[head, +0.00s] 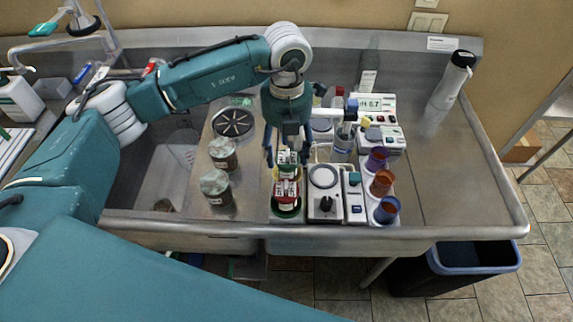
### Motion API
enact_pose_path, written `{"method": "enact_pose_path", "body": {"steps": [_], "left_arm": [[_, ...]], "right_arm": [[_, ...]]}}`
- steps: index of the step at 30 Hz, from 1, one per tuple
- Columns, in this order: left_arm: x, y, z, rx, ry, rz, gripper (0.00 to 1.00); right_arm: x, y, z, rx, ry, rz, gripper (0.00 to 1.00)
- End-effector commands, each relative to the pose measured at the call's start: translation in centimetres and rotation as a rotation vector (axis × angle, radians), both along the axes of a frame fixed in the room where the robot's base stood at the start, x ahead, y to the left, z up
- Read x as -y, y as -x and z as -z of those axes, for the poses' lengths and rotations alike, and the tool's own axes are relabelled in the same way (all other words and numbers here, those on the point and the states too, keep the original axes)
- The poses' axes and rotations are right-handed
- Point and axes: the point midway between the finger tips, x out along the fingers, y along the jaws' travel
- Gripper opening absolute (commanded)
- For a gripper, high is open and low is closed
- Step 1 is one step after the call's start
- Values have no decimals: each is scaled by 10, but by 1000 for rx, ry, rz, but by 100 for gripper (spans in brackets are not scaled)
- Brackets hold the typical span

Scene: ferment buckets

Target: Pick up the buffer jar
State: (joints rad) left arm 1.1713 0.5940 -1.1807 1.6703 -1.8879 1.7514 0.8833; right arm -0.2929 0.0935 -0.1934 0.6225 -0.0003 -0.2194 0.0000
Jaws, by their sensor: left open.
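A small jar with a green and white label (287,158) stands on the pale tray at the middle of the steel counter. My left gripper (287,157) points down over it with its fingers apart, one on each side. A red-labelled jar (287,191) stands just in front, on a green base. I cannot read the labels, so I cannot tell which one is the buffer jar. Whether a finger touches the green-labelled jar is not clear. The gripper body hides what is behind it. My right gripper is out of view.
Two jars with grey lids (215,186) stand left of the tray, beside the sink basin (165,170). A scale (323,177), coloured cups (382,184) and a pH meter (377,106) crowd the right. The counter's right end is mostly clear. A bin (470,258) stands on the floor.

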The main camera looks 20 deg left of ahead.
Motion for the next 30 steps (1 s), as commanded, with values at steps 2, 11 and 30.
{"method": "enact_pose_path", "body": {"steps": [2, 11, 30], "left_arm": [[0, 2, 5, -6, -1, 0, 59], [1, 2, 45, -5, -1, 0, 59], [1, 1, 51, -1, 0, 0, 0]], "right_arm": [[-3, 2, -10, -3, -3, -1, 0], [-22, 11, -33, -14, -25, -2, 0], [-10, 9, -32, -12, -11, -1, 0]]}}
